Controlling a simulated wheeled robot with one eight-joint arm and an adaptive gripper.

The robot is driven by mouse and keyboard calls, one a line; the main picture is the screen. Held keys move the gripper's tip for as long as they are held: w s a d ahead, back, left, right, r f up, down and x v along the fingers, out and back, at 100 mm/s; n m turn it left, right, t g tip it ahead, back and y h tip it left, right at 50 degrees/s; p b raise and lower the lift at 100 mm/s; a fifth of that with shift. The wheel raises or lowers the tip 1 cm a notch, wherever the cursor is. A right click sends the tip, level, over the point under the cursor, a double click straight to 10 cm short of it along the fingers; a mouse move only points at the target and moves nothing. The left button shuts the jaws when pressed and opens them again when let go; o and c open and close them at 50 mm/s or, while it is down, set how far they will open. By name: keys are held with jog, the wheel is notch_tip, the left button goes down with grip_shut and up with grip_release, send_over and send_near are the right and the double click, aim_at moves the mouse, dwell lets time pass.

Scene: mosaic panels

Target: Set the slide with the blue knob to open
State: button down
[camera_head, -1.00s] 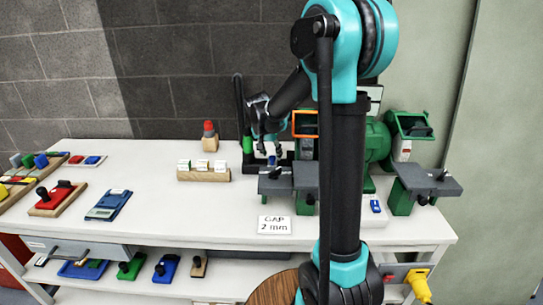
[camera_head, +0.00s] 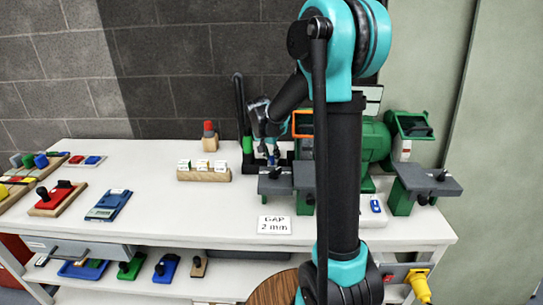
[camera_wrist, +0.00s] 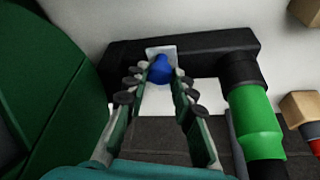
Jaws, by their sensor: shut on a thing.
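The blue knob (camera_wrist: 161,70) sits between the fingertips of my gripper (camera_wrist: 160,78) in the wrist view. The fingers are shut on it. Behind the knob is a small pale plate (camera_wrist: 153,50) on a black bar (camera_wrist: 215,42). In the head view my gripper (camera_head: 271,153) is at this black fitting beside the green bench grinder (camera_head: 376,140). The knob is mostly hidden there, and the slide's position is too small to tell.
A black upright pipe with a green band (camera_wrist: 249,108) stands close to the right of my fingers in the wrist view. The grinder's green housing (camera_wrist: 40,70) is close on the left. In the head view a wooden block with white pieces (camera_head: 203,174) and a "GAP 2 mm" card (camera_head: 274,225) are nearby.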

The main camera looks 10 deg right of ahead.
aim_at(271, 162)
jog(key=shift+s+a, duration=0.25)
jog(key=shift+s, duration=0.95)
jog(key=shift+s+a, duration=0.25)
jog(key=shift+s, duration=0.95)
jog(key=c, duration=1.3)
grip_release()
jog(key=v, duration=1.2)
jog(key=shift+s, duration=0.1)
jog(key=shift+s+f, duration=0.1)
